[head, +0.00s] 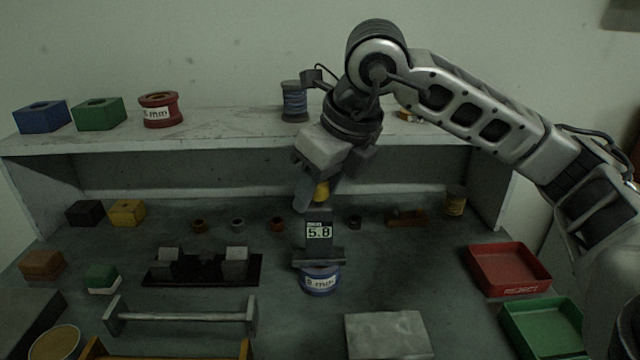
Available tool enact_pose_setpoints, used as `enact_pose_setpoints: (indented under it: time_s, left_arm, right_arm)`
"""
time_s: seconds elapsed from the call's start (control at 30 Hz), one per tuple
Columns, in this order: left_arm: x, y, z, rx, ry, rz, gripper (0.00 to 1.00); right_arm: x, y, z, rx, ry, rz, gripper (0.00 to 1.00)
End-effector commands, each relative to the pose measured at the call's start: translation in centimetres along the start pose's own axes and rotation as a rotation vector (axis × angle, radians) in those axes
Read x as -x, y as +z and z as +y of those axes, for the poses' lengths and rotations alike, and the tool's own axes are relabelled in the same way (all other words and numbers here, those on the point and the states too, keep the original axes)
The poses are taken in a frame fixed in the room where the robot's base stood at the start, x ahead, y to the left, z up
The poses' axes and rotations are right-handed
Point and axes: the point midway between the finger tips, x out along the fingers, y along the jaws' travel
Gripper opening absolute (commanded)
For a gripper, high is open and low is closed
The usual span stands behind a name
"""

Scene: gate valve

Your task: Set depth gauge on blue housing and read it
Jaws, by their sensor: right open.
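The blue housing (320,284) stands on the table near the middle, a short round piece with a white label that seems to read 8 mm. The depth gauge (318,257), a dark upright body on a wide flat foot, appears to rest on top of it, upright. Its display faces me and reads 5.8, with small unreadable print above. My right gripper (312,195) is open just above the gauge, pointing down. My left gripper is out of view.
A red tray (510,268) and green tray (545,325) lie at the right. A grey block (388,335) is in front, a metal bar stand (182,316) front left. Small rings line the back. The shelf (225,120) above holds a red housing (160,110) and blocks.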

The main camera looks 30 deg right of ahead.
Motion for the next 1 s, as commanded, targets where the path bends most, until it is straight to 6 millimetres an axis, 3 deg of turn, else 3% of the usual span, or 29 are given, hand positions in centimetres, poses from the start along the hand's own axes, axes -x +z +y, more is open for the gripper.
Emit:
enact_pose_setpoints:
  time_s: [0.23,0.5,0.7,1.0]
  left_arm:
    - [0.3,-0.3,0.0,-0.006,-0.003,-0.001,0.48]
    - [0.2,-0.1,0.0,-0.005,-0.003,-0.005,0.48]
    - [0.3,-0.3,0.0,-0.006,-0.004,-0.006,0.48]
    - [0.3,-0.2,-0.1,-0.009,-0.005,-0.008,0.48]
  right_arm:
    - [2.0,0.3,0.0,0.000,0.000,-0.006,0.47]
    - [8.1,0.3,0.0,0.001,0.000,-0.007,0.47]
    - [11.4,0.3,0.0,0.001,0.000,-0.005,0.47]
    - [12.6,0.2,0.0,0.000,0.000,0.000,0.47]
